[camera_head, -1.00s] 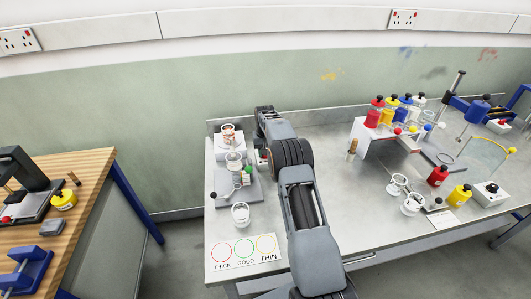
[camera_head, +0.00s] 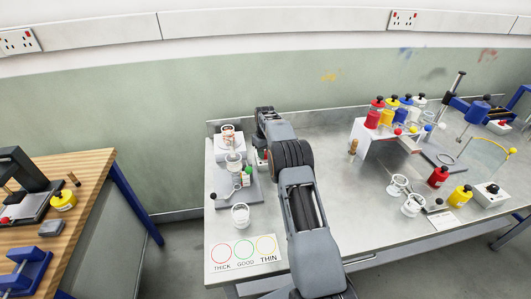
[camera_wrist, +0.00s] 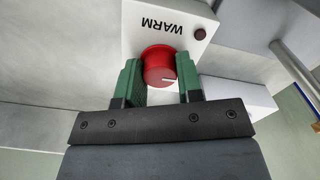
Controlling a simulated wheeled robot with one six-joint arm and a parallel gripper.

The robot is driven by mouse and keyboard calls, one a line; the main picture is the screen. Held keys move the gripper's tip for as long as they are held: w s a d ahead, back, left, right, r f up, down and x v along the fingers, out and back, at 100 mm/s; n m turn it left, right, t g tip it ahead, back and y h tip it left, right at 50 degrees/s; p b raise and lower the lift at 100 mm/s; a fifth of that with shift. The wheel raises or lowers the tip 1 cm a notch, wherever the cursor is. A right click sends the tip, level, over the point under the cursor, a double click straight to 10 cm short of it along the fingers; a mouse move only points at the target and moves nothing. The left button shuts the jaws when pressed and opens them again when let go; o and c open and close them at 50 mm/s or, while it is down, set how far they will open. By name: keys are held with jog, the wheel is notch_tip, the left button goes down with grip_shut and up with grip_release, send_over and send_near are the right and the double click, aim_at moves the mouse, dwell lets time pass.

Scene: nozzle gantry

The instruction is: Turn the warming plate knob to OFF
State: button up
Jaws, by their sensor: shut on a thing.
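The red warming plate knob (camera_wrist: 157,62) sits on a white box (camera_wrist: 142,22) marked WARM in the wrist view. A white pointer line on its face points toward the right of that picture. My gripper (camera_wrist: 160,72) has its two green fingers on either side of the knob, shut on it. A small dark red lamp or button (camera_wrist: 200,34) is beside the lettering, and it looks unlit. No OFF mark is readable. In the head view my arm covers most of the gripper and the knob, with only part of the white box showing beside it.
Left of my arm stand a jar on a white block (camera_head: 228,140), a grey stand and a white cup (camera_head: 240,214). A THICK/GOOD/THIN card (camera_head: 243,253) lies at the front. A white rack (camera_head: 372,136) with several coloured bottles is to the right.

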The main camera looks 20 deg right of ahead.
jog(key=o, duration=0.9)
jog(key=shift+r, duration=0.1)
notch_tip(320, 180, up, 14)
jog(key=shift+f, duration=0.2)
dwell(0.5)
